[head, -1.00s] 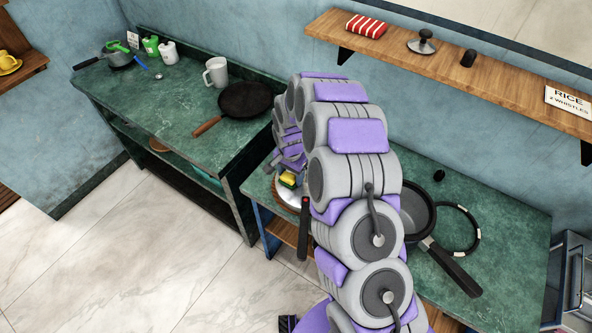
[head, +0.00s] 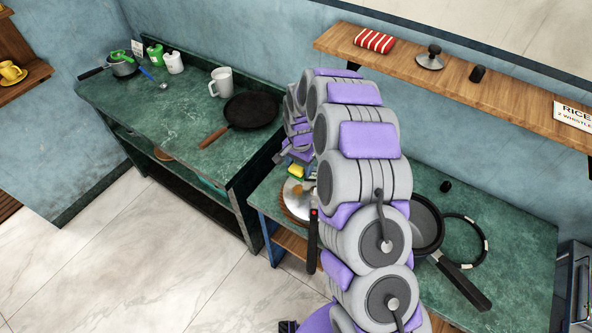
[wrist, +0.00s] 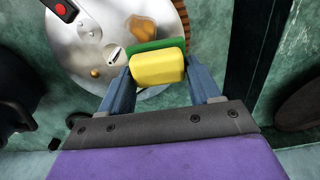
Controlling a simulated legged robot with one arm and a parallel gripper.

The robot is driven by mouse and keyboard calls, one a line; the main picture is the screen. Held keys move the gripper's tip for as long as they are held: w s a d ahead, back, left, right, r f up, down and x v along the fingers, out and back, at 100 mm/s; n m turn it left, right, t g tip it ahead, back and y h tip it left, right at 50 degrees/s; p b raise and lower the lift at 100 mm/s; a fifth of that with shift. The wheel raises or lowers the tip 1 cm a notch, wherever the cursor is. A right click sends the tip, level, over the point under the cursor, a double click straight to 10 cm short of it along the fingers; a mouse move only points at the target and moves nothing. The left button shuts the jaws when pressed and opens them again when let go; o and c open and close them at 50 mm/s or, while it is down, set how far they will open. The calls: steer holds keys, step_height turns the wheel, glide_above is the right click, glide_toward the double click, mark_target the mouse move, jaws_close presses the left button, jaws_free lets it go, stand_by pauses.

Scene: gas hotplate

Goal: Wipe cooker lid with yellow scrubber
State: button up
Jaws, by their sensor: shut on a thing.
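My gripper (wrist: 160,82) is shut on the yellow scrubber (wrist: 157,69), a yellow sponge with a green side. The scrubber also shows small in the head view (head: 296,171), just above the lid. The round silver cooker lid (wrist: 105,45) has yellow-brown stains, and in the head view (head: 297,197) it is partly hidden by my arm. In the wrist view the scrubber overlaps the lid's right edge; I cannot tell whether they touch. A black handle with a red mark (wrist: 62,10) reaches over the lid at upper left.
A dark pan (head: 250,110) lies on the left green counter (head: 150,105). A deep pan (head: 428,225) and a black ring (head: 468,240) are on the right counter, beside my arm. A wooden shelf (head: 400,62) runs along the wall above. A gap separates the counters' fronts.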

steer(key=shift+s+r, duration=0.1)
steer(key=shift+r, duration=0.85)
steer(key=shift+a+r, duration=0.2)
steer(key=shift+r, duration=0.05)
steer(key=shift+a+r+p, duration=0.15)
steer(key=shift+a+p, duration=0.15)
steer(key=shift+a, duration=0.05)
steer(key=shift+d, duration=0.6)
